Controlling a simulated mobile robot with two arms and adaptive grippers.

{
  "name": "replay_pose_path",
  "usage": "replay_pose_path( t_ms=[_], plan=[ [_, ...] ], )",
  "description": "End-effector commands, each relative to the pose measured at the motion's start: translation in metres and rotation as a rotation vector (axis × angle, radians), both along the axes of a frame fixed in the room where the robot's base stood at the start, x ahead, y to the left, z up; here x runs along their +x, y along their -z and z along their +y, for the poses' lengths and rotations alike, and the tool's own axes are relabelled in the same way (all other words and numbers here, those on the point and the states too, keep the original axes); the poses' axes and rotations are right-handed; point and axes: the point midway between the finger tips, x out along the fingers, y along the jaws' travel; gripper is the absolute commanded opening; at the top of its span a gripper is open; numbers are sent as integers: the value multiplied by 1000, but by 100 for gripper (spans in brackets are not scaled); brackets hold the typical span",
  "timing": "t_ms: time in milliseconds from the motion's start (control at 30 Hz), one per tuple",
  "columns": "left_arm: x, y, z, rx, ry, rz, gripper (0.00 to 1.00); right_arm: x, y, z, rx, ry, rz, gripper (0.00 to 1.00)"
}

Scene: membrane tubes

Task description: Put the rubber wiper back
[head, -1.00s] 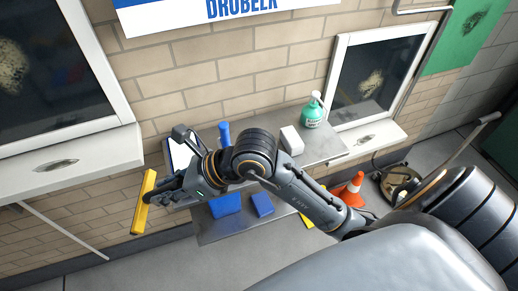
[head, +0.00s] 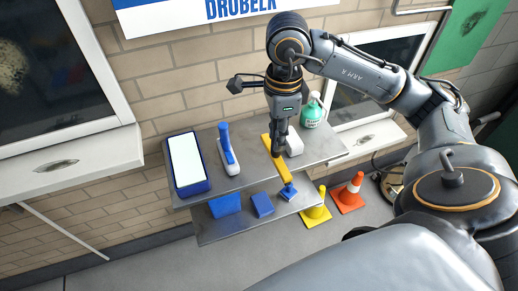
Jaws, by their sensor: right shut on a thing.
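The rubber wiper, a long yellow bar (head: 284,172), is held in my right gripper (head: 277,151), which points down over the upper grey shelf (head: 255,179). The gripper is shut on the bar near its middle and hides part of it. The bar lies slantwise, its near end reaching over the shelf's front edge. I cannot tell whether it touches the shelf. My left gripper is not in view.
On the upper shelf are a blue-framed white tray (head: 188,165), a blue-handled brush-like tool (head: 228,150), a white block (head: 294,144) and a green bottle (head: 312,114). Blue blocks (head: 225,205) sit on the lower shelf. Yellow (head: 317,212) and orange (head: 350,194) cones stand on the floor.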

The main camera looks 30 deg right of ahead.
Motion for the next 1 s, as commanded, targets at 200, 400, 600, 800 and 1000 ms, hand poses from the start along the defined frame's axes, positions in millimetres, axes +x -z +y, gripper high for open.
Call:
replay_pose_path(
  t_ms=[200,400,600,800,1000],
  plan=[
    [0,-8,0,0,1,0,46,18,1,-14,-11,15,7,0],
    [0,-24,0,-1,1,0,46,66,22,-24,-9,15,7,0],
    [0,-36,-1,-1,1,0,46,104,56,-34,-11,13,8,0],
    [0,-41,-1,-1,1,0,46,126,82,-39,-10,13,3,0],
    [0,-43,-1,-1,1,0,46,134,93,-41,-11,12,4,0]
  ],
)
